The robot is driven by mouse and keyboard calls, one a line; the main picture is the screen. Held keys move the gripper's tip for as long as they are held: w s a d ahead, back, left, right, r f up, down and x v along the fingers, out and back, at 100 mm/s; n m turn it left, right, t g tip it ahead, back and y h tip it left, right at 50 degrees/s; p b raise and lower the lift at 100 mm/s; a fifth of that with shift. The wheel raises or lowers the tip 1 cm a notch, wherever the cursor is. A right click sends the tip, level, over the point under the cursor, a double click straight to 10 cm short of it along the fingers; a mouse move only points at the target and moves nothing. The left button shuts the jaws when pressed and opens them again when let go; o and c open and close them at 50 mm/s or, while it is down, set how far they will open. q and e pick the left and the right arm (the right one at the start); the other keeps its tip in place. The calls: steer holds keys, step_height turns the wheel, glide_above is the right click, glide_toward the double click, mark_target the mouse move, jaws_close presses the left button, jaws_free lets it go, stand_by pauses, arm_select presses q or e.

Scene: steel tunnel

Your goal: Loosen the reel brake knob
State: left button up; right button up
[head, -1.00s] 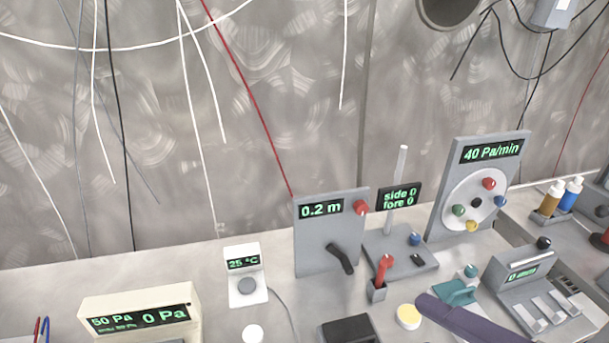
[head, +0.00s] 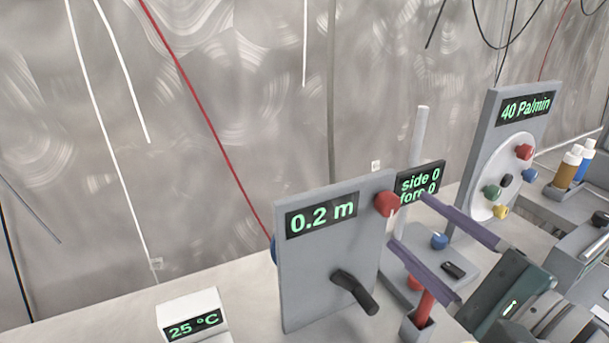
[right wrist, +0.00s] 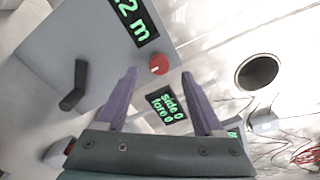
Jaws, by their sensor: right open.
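The red knob (head: 386,203) sits at the upper right corner of an upright grey panel, beside its green "0.2 m" readout (head: 321,215). A black crank handle (head: 354,290) is lower on the same panel (head: 300,275). My right gripper (head: 408,221) is open, its two purple fingers reaching in from the right toward the knob. In the right wrist view the knob (right wrist: 159,63) shows between the fingertips of the gripper (right wrist: 159,75), just beyond them; I see no contact. My left gripper is not in view.
Behind my fingers stands the "side 0 fore 0" display (head: 418,182) with a grey post (head: 419,135). A red-handled lever (head: 424,310) stands below my fingers. A "40 Pa/min" panel (head: 490,130) with coloured knobs is at right. A "25 °C" box (head: 193,314) is at lower left.

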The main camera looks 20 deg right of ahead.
mark_target(392, 208)
steer(key=shift+w+a, duration=0.2)
steer(key=shift+w, duration=2)
steer(key=shift+c, duration=0.3)
jaws_close()
